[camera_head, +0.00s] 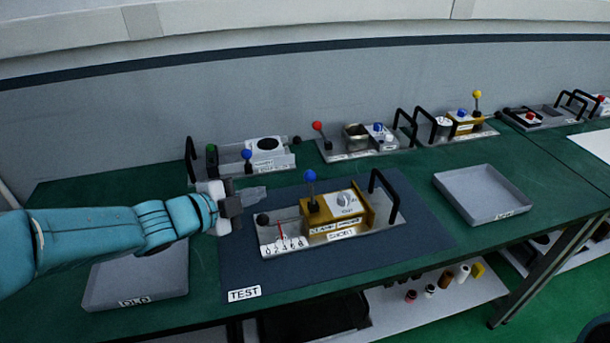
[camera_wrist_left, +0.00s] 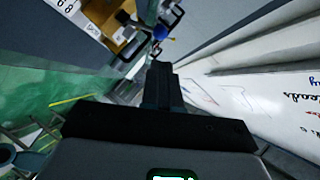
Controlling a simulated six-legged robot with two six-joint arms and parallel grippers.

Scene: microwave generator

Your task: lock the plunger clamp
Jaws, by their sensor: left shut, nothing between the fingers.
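A test unit with a grey metal base (camera_head: 385,231) sits on the dark mat. On it is a gold block (camera_head: 319,213) with a pale dial, and a lever with a blue ball (camera_head: 310,176) that stands upright. The gold block (camera_wrist_left: 117,32) and blue ball (camera_wrist_left: 161,32) also show in the left wrist view, near its top. I cannot tell which part is the plunger clamp. My left gripper (camera_head: 256,194) is shut and empty, left of the blue ball and above the unit's left end. Its fingers also show in the left wrist view (camera_wrist_left: 160,75). My right gripper is out of view.
A black handle (camera_head: 385,182) rises at the unit's right end. A white scale with a red needle (camera_head: 282,236) is at its left front. Grey trays (camera_head: 485,192) (camera_head: 135,280) flank the dark mat (camera_head: 430,226). Other units with levers and handles line the back of the green table.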

